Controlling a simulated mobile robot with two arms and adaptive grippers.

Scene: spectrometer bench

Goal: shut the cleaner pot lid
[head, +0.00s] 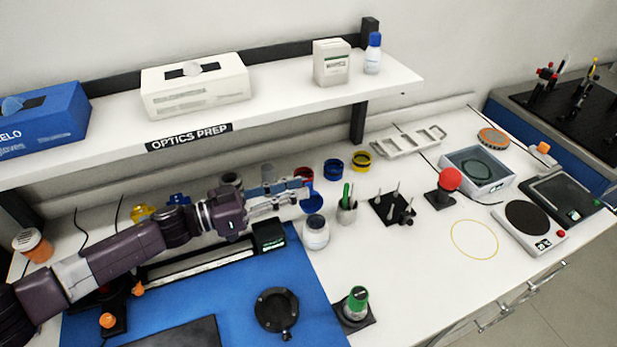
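The cleaner pot looks to be the small white jar (316,236) with a label, standing upright just right of the blue mat. A round blue lid (312,203) stands raised above its far side, tilted up rather than lying flat on the mouth. My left gripper (300,194) reaches in from the left, its fingertips beside the lid at about its height. I cannot tell whether they touch it, or how far apart the fingers are. My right gripper is not in view.
A pen cup (346,213) stands close right of the jar, with a black post stand (393,209) beyond. A green-capped bottle (356,303) stands in front. Colored rings (333,169) lie behind. The shelf (290,100) overhangs the back. Bare bench lies right of the green-capped bottle.

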